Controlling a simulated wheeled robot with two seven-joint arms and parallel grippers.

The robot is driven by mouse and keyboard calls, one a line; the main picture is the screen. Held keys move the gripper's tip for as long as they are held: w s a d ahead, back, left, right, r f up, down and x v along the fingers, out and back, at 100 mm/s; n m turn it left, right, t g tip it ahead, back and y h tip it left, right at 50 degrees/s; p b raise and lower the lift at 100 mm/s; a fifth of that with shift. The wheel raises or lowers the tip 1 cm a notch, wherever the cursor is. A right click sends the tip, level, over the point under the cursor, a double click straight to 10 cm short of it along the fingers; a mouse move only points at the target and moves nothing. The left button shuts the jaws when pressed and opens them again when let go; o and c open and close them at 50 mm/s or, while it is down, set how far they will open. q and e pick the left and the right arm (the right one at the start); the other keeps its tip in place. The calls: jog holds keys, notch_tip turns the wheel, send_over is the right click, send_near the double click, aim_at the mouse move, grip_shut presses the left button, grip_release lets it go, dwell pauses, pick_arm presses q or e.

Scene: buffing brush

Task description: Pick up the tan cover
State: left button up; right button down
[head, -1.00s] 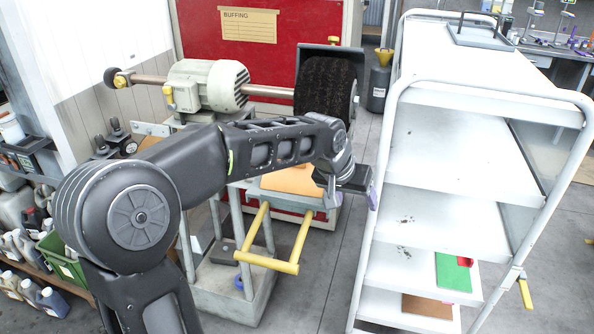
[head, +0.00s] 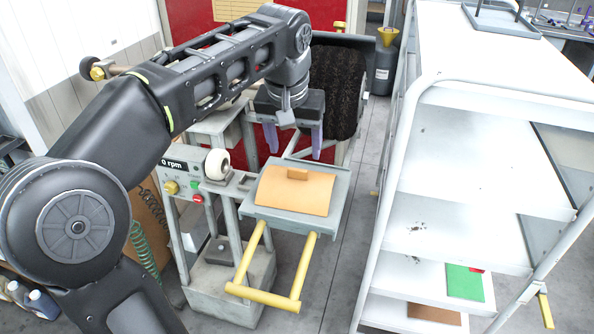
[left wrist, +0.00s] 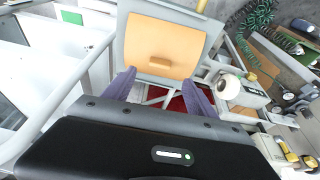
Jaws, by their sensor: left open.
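The tan cover (head: 296,191) lies on a grey tray (head: 338,192) at the front of the buffing machine. It has a small raised tan handle (head: 297,174) on top. In the left wrist view the tan cover (left wrist: 164,45) and its handle (left wrist: 161,62) show ahead of the fingers. My left gripper (head: 294,146) is open and empty, pointing down, above and behind the cover and apart from it. Its two purple fingers (left wrist: 160,92) also show in the left wrist view. My right gripper is not in view.
The dark round brush (head: 337,90) stands close behind my left gripper. Yellow bars (head: 265,298) stick out in front of the tray. A white shelf cart (head: 450,190) stands to the right, with a strip of free floor between. A control panel (head: 178,180) is left of the tray.

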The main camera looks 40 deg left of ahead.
aim_at(297, 170)
pick_arm(q)
jog(key=shift+x, duration=1.2)
jog(key=shift+s, duration=0.1)
jog(key=shift+p+x, duration=0.65)
jog(key=shift+x, duration=1.95)
grip_shut()
jog(key=shift+r, duration=0.1)
notch_tip(297, 170, up, 10)
